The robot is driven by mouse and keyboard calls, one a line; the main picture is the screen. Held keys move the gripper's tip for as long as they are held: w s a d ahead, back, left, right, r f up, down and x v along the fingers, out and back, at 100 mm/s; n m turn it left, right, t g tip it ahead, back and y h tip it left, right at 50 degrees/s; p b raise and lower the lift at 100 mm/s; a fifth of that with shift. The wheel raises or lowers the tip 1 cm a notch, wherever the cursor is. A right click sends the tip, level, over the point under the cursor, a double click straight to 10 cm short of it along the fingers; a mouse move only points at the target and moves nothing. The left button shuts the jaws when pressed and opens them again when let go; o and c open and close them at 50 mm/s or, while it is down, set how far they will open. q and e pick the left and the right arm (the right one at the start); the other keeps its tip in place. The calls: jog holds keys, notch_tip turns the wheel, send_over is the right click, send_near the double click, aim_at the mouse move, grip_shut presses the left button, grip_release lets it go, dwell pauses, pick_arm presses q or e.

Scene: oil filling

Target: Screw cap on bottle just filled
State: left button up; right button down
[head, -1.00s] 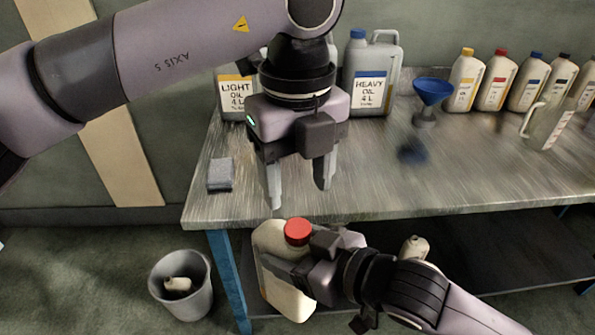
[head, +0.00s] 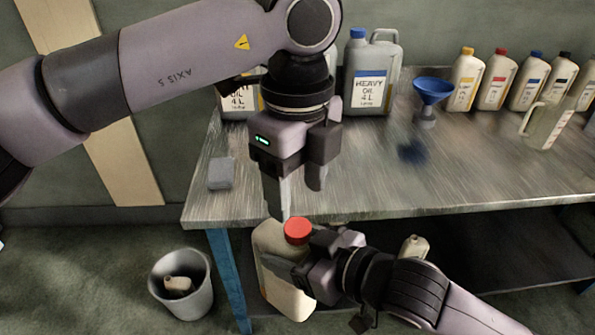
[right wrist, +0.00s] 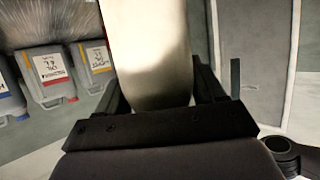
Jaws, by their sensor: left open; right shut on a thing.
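A cream bottle (head: 278,240) with a red cap (head: 297,231) on its top is held in front of the table's front edge. My right gripper (head: 300,275) is shut on the bottle's body. The bottle also fills the top middle of the right wrist view (right wrist: 147,50), between the fingers. My left gripper (head: 300,200) is open and empty, pointing down just above the red cap, apart from it as far as I can see. Whether the cap is threaded tight cannot be seen.
A workbench (head: 330,190) carries a grey sponge (head: 221,173), a heavy oil jug (head: 371,75), a light oil jug (head: 238,103), a blue funnel (head: 432,90), a clear pitcher (head: 546,122) and several capped bottles (head: 497,80). A bin (head: 193,300) stands at lower left. A small bottle (head: 414,246) is on the lower shelf.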

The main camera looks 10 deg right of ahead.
aim_at(297, 226)
pick_arm(q)
jog(key=shift+f, duration=3.2)
jog(key=c, duration=1.1)
jog(key=m, duration=0.6)
jog(key=shift+m, duration=0.3)
jog(key=o, duration=1.2)
jog(key=shift+c, duration=0.2)
